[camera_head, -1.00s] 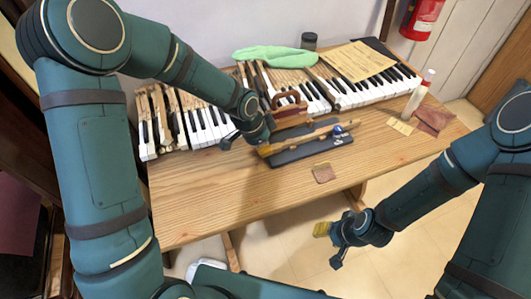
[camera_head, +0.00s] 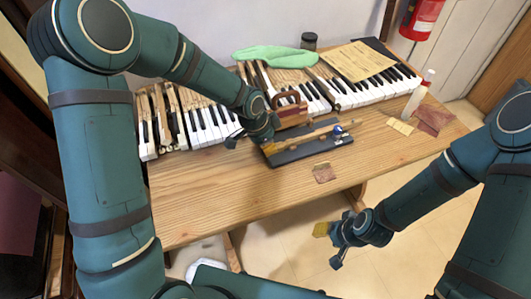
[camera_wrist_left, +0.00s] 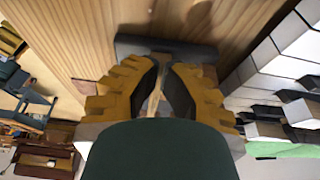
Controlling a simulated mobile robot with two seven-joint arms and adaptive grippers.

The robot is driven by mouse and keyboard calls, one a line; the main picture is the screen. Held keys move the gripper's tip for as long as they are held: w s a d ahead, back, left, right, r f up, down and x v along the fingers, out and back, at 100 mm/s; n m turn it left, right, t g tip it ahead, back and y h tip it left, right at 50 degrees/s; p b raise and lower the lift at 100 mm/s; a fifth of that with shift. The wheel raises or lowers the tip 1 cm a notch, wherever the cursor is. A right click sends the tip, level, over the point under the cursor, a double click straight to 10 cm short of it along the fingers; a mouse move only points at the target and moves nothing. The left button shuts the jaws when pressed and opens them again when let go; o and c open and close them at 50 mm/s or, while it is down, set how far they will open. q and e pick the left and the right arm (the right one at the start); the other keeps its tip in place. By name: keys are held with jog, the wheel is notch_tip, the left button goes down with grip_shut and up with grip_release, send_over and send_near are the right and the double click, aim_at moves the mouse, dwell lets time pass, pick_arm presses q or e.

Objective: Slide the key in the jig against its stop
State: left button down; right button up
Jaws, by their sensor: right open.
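The dark jig (camera_head: 318,149) lies on the wooden bench in front of the keyboard. A long, narrow wooden key (camera_head: 312,135) lies along it, and a small blue-and-white part (camera_head: 337,131) sits near its right end. My left gripper (camera_head: 269,147) is at the left end of the key. In the left wrist view, its yellow fingers (camera_wrist_left: 162,82) are close together with the key (camera_wrist_left: 155,97) between their dark pads; the jig (camera_wrist_left: 165,47) shows beyond. The stop cannot be made out. My right gripper (camera_head: 335,246) is open and empty, off the bench's front edge.
The keyboard (camera_head: 205,131) runs behind the jig, with a brown wooden tool (camera_head: 291,112) beside my left gripper.

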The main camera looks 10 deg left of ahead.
pick_arm(q)
jog(key=shift+w+d, duration=0.45)
jog(key=shift+d, duration=0.25)
dwell(1.0)
jog(key=shift+s+a, duration=0.15)
jog(key=shift+a, duration=0.1)
dwell(0.4)
jog(key=shift+s+a, duration=0.2)
jog(key=shift+a, duration=0.05)
jog(key=shift+r+p, duration=2.6)
jog(key=shift+r, duration=0.95)
jog(key=shift+f, duration=0.1)
